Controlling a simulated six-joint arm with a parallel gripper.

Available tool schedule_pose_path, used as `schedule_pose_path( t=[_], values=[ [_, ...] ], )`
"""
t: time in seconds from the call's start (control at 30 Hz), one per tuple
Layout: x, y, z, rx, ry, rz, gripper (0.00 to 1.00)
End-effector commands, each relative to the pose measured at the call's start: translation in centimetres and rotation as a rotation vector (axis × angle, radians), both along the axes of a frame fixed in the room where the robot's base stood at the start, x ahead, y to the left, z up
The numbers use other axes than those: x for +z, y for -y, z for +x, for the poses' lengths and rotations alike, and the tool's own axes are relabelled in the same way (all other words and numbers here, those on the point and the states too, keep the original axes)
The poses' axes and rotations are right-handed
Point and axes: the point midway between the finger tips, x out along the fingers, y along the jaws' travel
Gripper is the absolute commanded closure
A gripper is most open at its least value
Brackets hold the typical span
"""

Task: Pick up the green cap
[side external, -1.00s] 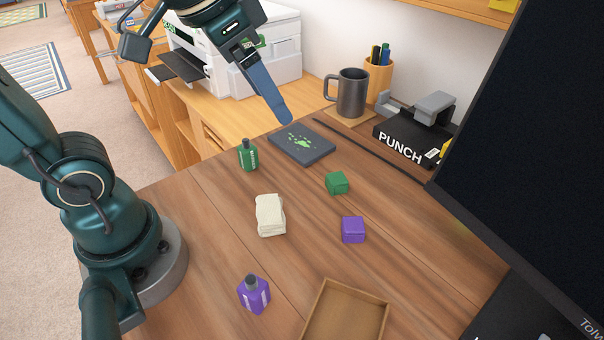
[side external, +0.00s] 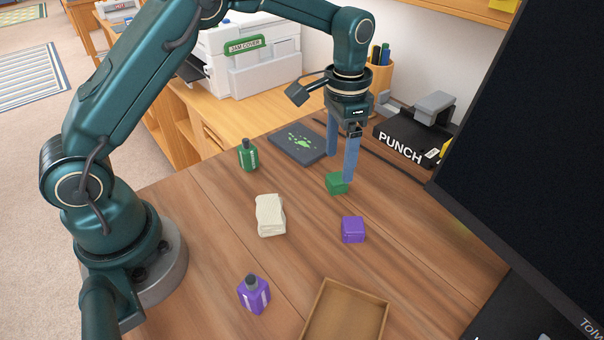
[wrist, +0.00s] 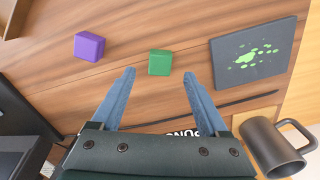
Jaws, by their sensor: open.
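The green cap (side external: 337,184) is a small green block on the wooden desk. In the wrist view the green cap (wrist: 160,63) lies just beyond the fingertips, roughly midway between them. My gripper (side external: 340,170) points down above the desk at the cap, its two blue fingers apart and nothing between them. In the wrist view my gripper (wrist: 158,72) is also open and empty. In the side view one finger passes just behind the cap's upper right edge or in front of it; I cannot tell which.
A purple block (side external: 353,229) sits nearby, and a cream cloth stack (side external: 270,215) lies left of it. A green bottle (side external: 248,156), dark pad (side external: 300,146), purple bottle (side external: 254,294) and open tray (side external: 312,312) stand around. A grey mug (wrist: 272,146) shows in the wrist view.

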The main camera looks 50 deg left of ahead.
Motion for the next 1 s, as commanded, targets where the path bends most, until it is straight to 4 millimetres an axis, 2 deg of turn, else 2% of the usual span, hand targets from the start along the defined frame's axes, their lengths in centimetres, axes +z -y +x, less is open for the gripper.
schedule_pose_path(
  t=[0.3, 0.67, 0.7, 0.77, 0.8, 0.9, 1.0],
  values=[
    [-3.8, 0.0, -0.1, 0.0, -0.003, 0.001, 0.22],
    [-4.6, 0.0, 0.0, 0.001, 0.001, 0.001, 0.22],
    [-4.6, 0.0, 0.0, 0.001, 0.001, 0.001, 0.3],
    [-4.6, 0.0, 0.0, 0.001, 0.001, 0.001, 0.53],
    [-4.6, 0.0, 0.0, 0.001, 0.001, 0.001, 0.68],
    [-4.5, 0.0, 0.0, 0.001, 0.001, 0.001, 1.0],
    [-4.5, 0.0, 0.0, 0.001, 0.002, 0.0, 1.0]
  ],
)
